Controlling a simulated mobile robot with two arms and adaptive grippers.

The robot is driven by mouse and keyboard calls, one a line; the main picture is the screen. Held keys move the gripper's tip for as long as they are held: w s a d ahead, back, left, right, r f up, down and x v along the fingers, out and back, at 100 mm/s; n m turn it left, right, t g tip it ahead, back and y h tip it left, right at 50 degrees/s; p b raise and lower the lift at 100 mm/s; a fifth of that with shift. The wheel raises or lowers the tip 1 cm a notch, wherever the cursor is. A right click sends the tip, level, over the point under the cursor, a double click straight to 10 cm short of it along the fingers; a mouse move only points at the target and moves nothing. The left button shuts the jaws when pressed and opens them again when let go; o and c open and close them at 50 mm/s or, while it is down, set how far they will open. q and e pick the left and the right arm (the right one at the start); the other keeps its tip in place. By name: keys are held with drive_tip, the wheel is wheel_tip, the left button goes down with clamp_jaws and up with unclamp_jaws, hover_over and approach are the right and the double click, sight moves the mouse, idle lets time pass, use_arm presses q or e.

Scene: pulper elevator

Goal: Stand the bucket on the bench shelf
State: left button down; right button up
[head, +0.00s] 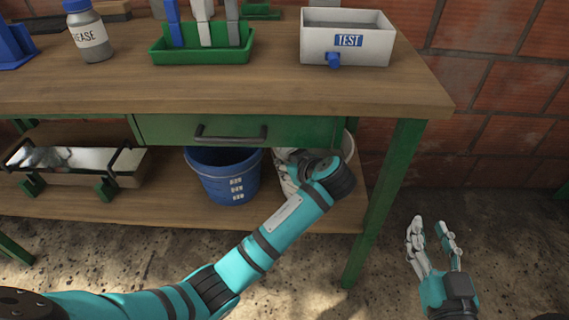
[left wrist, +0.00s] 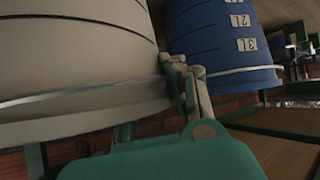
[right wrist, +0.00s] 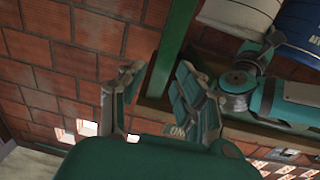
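A cream bucket (head: 349,148) is under the bench, largely hidden behind my left gripper (head: 312,162). It fills the left of the left wrist view (left wrist: 70,50). My left gripper (left wrist: 160,110) is at its edge, one finger beside the wall and the other partly hidden; I cannot tell whether it is closed on the bucket. The bench shelf (head: 130,210) is the wooden lower board. A blue bucket (head: 222,178) with volume labels stands upright on it, left of the cream bucket. My right gripper (head: 434,240) is open and empty, right of the bench leg; its fingers are apart (right wrist: 155,95).
A metal tray rack (head: 75,165) is on the shelf's left part. A green drawer (head: 240,130) hangs above the buckets. The bench leg (head: 385,200) stands right of them. The TEST box (head: 375,45) and green holder (head: 200,55) are on the top.

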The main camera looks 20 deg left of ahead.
use_arm(q)
drive_tip(key=shift+f, duration=0.1)
drive_tip(key=c, duration=1.5)
unclamp_jaws()
